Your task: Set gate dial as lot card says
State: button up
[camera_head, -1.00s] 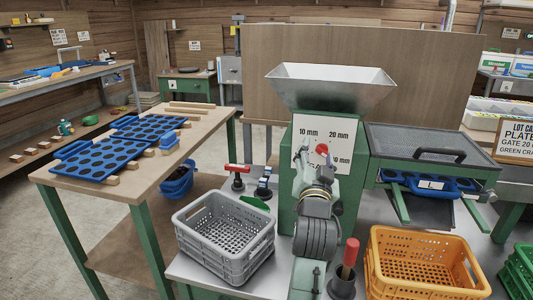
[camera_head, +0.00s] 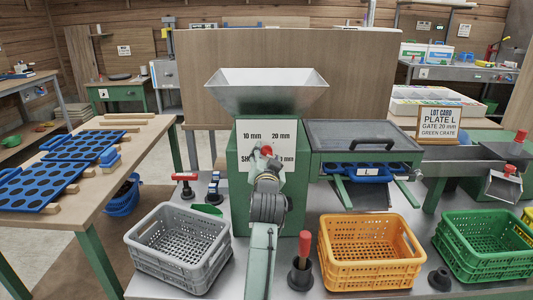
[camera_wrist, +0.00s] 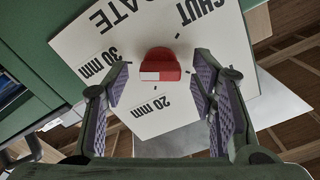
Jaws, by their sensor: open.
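The lot card (camera_head: 439,126) at right reads PLATE L, GATE 20 mm, GREEN CRATE. The white gate dial plate (camera_head: 288,137) is on the front of the green machine. It shows 10 mm, 20 mm and, partly covered, SHUT. The red dial knob (camera_head: 266,150) is at its middle, partly behind my gripper. In the wrist view the red knob (camera_wrist: 161,62) has a white patch on its near side, toward the plate's 20 mm label; which mark it points to is unclear. My gripper (camera_wrist: 160,82) is open, its fingers on either side of the knob with visible gaps.
A steel hopper (camera_head: 266,91) tops the machine. Grey (camera_head: 180,262), orange (camera_head: 370,270) and green (camera_head: 485,262) crates stand on the bench in front. A red-handled tool (camera_head: 304,246) stands between the grey and orange crates. A plate marked L (camera_head: 362,173) sits under the mesh lid.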

jog(key=shift+w, duration=0.3)
jog(key=shift+c, duration=0.4)
jog(key=c, duration=1.1)
jog(key=shift+o, duration=0.2)
